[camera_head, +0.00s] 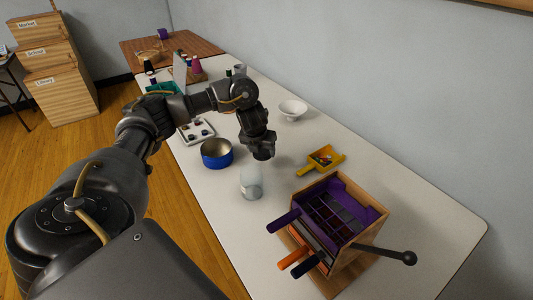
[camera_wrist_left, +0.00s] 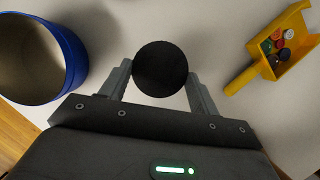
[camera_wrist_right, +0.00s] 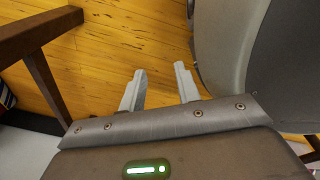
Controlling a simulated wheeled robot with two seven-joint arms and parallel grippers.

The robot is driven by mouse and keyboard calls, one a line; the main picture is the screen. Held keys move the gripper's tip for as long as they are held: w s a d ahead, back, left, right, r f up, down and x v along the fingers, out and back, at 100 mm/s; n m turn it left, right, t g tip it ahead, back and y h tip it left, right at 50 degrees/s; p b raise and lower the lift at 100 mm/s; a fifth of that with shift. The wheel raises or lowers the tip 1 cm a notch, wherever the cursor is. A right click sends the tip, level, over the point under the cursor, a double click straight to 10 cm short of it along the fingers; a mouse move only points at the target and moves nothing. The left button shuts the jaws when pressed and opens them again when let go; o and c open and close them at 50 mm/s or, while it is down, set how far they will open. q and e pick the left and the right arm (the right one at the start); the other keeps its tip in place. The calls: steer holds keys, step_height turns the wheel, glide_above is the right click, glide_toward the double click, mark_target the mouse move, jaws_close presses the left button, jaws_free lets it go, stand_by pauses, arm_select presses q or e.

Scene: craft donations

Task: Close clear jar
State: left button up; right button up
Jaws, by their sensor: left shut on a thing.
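The clear jar (camera_head: 251,187) stands upright on the white table in the head view, and its top is partly hidden by my left gripper. My left gripper (camera_head: 262,149) is shut on a round black lid, which shows between its fingers in the left wrist view (camera_wrist_left: 160,69). The lid appears above and slightly behind the jar; I cannot tell whether they touch. The jar does not show in the left wrist view. My right gripper (camera_wrist_right: 160,82) is open and empty over the wooden floor, away from the table top.
A blue tin (camera_head: 217,154) stands left of the jar. A yellow scoop with buttons (camera_head: 320,160) lies right of it. A wooden box with purple compartments (camera_head: 375,215) and handled tools is at the front right. A white bowl (camera_head: 292,110) stands farther back.

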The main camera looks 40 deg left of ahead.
arm_select(q)
steer(key=s+a+r+p, duration=0.2)
steer(key=s+a+r, duration=0.3)
steer(key=s, duration=0.6)
steer(key=shift+s+r, duration=0.2)
steer(key=shift+r, duration=1.2)
arm_select(e)
steer(key=shift+s+a+r, duration=0.2)
steer(key=shift+a+r, duration=0.4)
steer(key=shift+r, duration=0.15)
steer(key=shift+s+a+r, duration=0.2)
steer(key=shift+a+r, duration=0.4)
steer(key=shift+r, duration=0.1)
